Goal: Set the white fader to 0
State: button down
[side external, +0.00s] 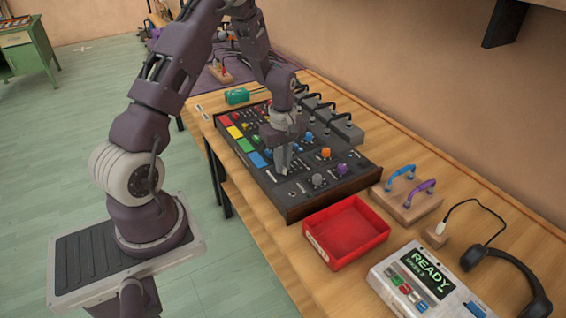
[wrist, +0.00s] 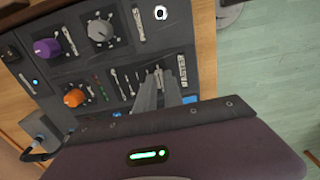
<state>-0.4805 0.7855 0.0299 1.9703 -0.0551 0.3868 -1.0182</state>
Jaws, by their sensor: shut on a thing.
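The dark mixer panel (side external: 290,196) lies on the wooden bench and carries coloured pads, knobs and fader slots. My gripper (side external: 283,172) points down onto the panel, near its front right part. I cannot read the scale's marks or tell the fader's exact setting.
A grey knob (wrist: 100,32), a purple knob (wrist: 47,48) and an orange knob (wrist: 75,98) stand near the fingers. A red tray (side external: 346,232), a board with two handles (side external: 407,201), a READY display box (side external: 425,280) and headphones (side external: 505,265) lie to the right.

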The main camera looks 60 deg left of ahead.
aim_at(299, 166)
jog(key=shift+w, duration=0.15)
jog(key=w, duration=0.5)
jog(key=shift+r, duration=0.1)
jog(key=c, duration=1.5)
grip_release()
jog(key=shift+o, duration=0.2)
notch_tip(299, 166, up, 7)
